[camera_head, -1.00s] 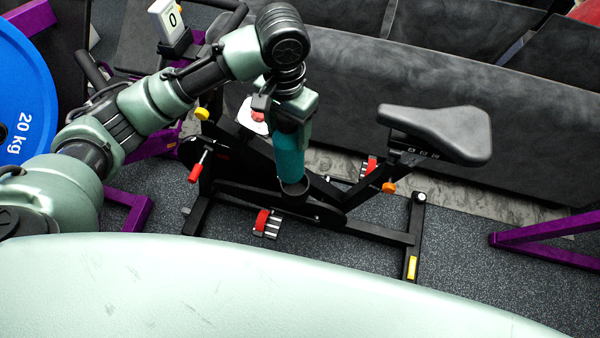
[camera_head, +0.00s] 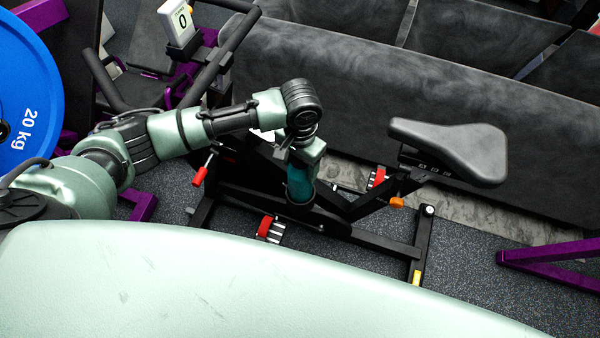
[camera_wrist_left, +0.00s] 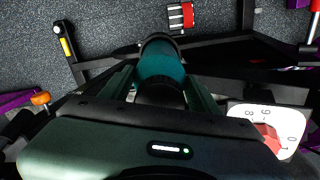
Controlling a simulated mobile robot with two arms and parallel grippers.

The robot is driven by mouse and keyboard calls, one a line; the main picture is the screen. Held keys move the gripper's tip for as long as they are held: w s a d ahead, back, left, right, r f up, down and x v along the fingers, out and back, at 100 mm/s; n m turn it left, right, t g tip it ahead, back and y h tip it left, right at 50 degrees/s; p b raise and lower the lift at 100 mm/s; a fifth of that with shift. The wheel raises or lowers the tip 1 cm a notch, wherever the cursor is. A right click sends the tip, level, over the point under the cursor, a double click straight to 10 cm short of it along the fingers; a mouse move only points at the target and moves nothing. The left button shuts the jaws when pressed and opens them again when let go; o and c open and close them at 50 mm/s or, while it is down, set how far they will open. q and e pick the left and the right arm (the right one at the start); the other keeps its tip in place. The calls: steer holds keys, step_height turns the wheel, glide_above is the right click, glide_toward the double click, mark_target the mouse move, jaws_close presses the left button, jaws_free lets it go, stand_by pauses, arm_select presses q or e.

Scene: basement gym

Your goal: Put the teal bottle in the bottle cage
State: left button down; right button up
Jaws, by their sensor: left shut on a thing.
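The teal bottle (camera_head: 300,184) is held upright, or nearly so, by my left gripper (camera_head: 303,160) over the black frame of the exercise bike. The gripper is shut on the bottle's upper part. The bottle's lower end meets a dark, rounded shape on the frame that looks like the bottle cage (camera_head: 303,207). I cannot tell how deep the bottle is in it. In the left wrist view the bottle (camera_wrist_left: 160,63) runs away from my left gripper (camera_wrist_left: 160,92), with a dark cap between the fingers. My right gripper is not in view.
The bike's saddle (camera_head: 455,150) is to the right, and a pedal (camera_head: 270,229) is just below left of the bottle. A white number display (camera_head: 180,22) stands at the upper left. A blue weight plate (camera_head: 28,90) is at the far left. Dark padded seating (camera_head: 330,70) is behind.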

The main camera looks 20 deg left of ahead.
arm_select(q)
step_height(320, 180, down, 4)
steer(key=shift+f, duration=0.25)
steer(key=shift+c, duration=1.9)
jaws_free()
steer(key=shift+f, duration=0.15)
step_height(320, 180, up, 12)
steer(key=shift+r+p, duration=0.2)
steer(key=shift+p, duration=0.1)
